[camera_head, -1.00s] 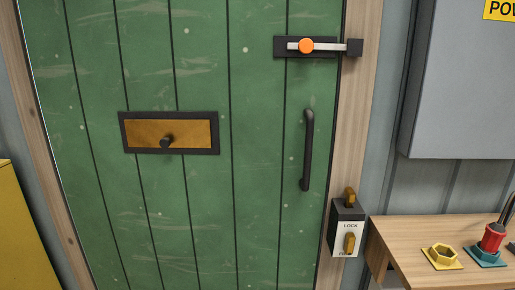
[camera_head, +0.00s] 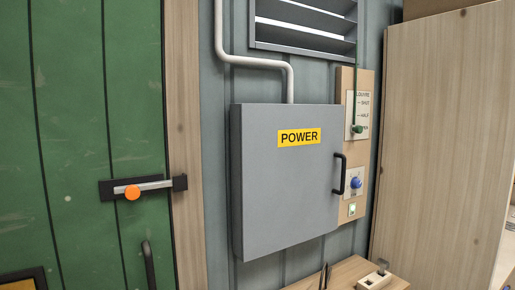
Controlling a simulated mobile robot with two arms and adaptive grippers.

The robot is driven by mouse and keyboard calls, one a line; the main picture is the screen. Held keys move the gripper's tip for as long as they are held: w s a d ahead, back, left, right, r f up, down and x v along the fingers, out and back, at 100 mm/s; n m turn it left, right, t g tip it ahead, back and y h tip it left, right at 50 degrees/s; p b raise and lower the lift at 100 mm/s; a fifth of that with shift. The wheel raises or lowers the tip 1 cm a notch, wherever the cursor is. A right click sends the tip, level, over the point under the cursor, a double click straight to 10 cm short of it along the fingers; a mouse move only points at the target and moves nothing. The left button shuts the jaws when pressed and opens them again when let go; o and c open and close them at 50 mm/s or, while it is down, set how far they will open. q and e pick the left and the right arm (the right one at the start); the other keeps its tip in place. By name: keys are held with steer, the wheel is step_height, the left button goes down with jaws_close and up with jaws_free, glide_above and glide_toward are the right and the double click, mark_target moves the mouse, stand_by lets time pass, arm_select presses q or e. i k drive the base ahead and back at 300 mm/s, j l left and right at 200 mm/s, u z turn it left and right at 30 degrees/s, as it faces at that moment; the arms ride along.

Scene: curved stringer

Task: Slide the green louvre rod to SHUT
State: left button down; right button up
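The green louvre rod (camera_head: 356,85) is a thin vertical rod to the right of the grey power box. It runs from the louvre vent (camera_head: 303,22) down to a green knob (camera_head: 357,129). The knob is beside the lowest mark of the label plate (camera_head: 361,112), which reads LOUVRE, SHUT, HALF and a partly covered last word. SHUT is the top mark. Neither of my grippers is in view.
The grey POWER box (camera_head: 284,185) with a black handle juts out left of the rod. A blue knob (camera_head: 356,183) and a lit green switch (camera_head: 352,210) are below. A tall wooden panel (camera_head: 440,140) stands right. The green door (camera_head: 85,130) is left, with its orange-knobbed bolt (camera_head: 132,192).

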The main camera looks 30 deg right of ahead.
mark_target(355, 128)
steer(key=z, duration=1.7)
